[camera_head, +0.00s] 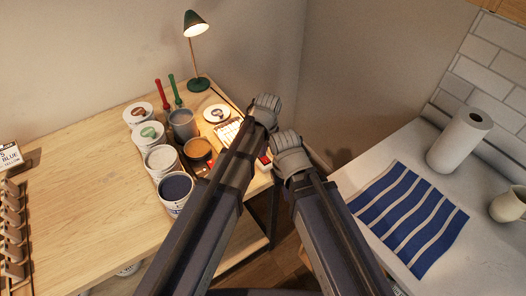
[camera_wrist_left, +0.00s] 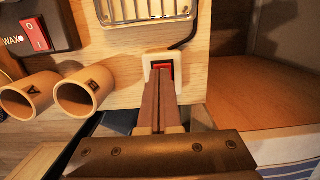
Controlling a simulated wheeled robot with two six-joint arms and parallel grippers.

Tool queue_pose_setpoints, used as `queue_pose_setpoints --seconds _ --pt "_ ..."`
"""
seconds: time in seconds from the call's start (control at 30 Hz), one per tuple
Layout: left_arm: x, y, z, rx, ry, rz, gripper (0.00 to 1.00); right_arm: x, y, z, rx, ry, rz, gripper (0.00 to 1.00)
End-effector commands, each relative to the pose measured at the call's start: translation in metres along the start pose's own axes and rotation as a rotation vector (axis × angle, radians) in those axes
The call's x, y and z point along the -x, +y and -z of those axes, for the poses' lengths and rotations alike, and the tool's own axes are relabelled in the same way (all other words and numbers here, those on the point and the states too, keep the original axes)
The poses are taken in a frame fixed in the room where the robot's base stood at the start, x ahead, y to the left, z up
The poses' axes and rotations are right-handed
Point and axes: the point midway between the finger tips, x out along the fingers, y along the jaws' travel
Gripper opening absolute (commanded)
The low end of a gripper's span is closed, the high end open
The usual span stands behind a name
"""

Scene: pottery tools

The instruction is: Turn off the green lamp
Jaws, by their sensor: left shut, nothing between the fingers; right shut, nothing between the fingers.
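The green lamp (camera_head: 197,27) stands at the back of the wooden table; the inside of its shade glows, so it is lit. In the left wrist view a red rocker switch (camera_wrist_left: 163,65) sits in a white housing (camera_wrist_left: 148,59) near the table's edge, with a dark cable running from it. My left gripper (camera_wrist_left: 162,76) is shut and empty, its fingertips right at the switch and hiding its lower part. I cannot tell if they touch it. In the head view my left gripper (camera_head: 266,107) is over the table's right edge. My right gripper (camera_head: 289,152) is shut beside it, lower right.
Several paint pots (camera_head: 175,190) stand left of my left arm. A striped cloth (camera_head: 410,218) and paper roll (camera_head: 459,140) are on the right counter.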

Motion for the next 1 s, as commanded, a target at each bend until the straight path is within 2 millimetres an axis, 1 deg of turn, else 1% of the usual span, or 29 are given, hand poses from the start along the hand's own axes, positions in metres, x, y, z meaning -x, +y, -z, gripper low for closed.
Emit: queue_pose_setpoints --seconds 0.03,0.37,0.5,0.8,1.0 --pt "-0.0051 -0.0001 0.0001 0.0 0.0 0.0 0.0 -0.005 -0.0005 0.0003 0.0 0.0 0.0 0.0" --pt "-0.0045 0.0 -0.0001 0.0 0.0 0.0 0.0 -0.0044 -0.0004 0.0003 0.0 0.0 0.0 0.0" --pt "-0.0103 -0.0002 -0.001 0.0 0.0 0.0 0.0 -0.01 -0.0009 0.0006 0.0 0.0 0.0 0.0" --pt "-0.0085 0.0003 0.0003 0.0 0.002 -0.001 0.0 -0.0084 -0.0008 0.0005 0.0 0.0 0.0 0.0" --pt "-0.0065 0.0008 0.0077 -0.002 0.005 -0.001 0.0 -0.0072 -0.0007 0.0004 0.0 0.0 0.0 0.0"
